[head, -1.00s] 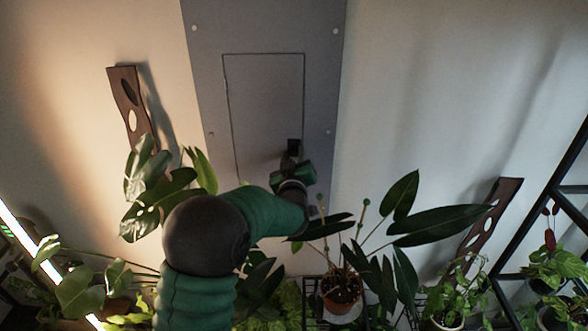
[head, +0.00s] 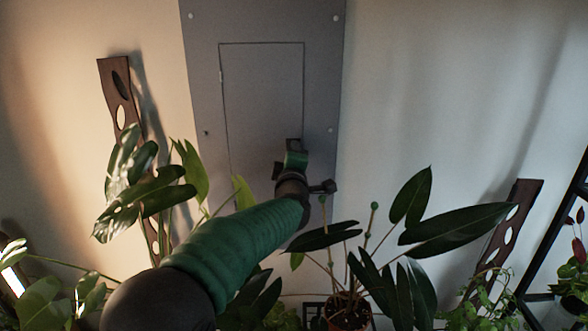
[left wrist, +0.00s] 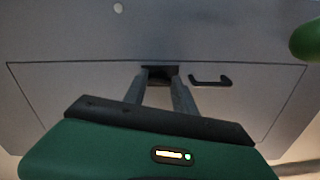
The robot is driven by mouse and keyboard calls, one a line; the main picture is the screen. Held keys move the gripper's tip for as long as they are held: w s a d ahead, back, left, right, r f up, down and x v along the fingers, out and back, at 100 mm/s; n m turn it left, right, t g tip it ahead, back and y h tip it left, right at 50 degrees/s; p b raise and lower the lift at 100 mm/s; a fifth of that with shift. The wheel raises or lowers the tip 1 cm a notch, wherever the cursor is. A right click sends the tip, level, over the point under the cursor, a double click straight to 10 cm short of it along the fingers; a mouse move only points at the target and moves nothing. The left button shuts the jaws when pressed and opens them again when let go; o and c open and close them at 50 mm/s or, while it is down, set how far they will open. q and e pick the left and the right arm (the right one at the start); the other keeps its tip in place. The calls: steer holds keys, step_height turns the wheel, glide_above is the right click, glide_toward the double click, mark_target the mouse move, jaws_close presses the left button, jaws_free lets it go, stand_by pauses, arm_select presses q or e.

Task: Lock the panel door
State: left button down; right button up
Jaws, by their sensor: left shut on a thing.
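The grey panel door (head: 262,95) is outlined flush in a taller grey panel (head: 325,75) on the wall. A small dark latch (head: 294,143) sits near its lower right edge. My left gripper (head: 295,152) reaches up to it from below and partly hides it. In the left wrist view the two fingers of my left gripper (left wrist: 161,80) are closed in on the dark latch (left wrist: 160,70) at the edge of the door (left wrist: 60,85). The door looks flush with the panel. My right gripper is in neither view.
A black bracket-shaped piece (left wrist: 211,82) lies right of the fingers in the left wrist view. A potted plant (head: 348,312) with broad leaves stands below right. A monstera (head: 150,195) and a wooden slat (head: 115,80) are at left.

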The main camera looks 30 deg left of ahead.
arm_select(q)
steer(key=shift+f+n+b, duration=0.2)
steer(key=shift+n+b, duration=0.85)
steer(key=shift+n, duration=0.25)
steer(key=c, duration=1.2)
jaws_free()
steer(key=shift+o, duration=1)
steer(key=shift+a, duration=0.15)
steer(key=b+v, duration=0.1)
steer(key=v, duration=1.5)
steer(key=shift+s+d+b, duration=0.3)
steer(key=shift+b, duration=0.05)
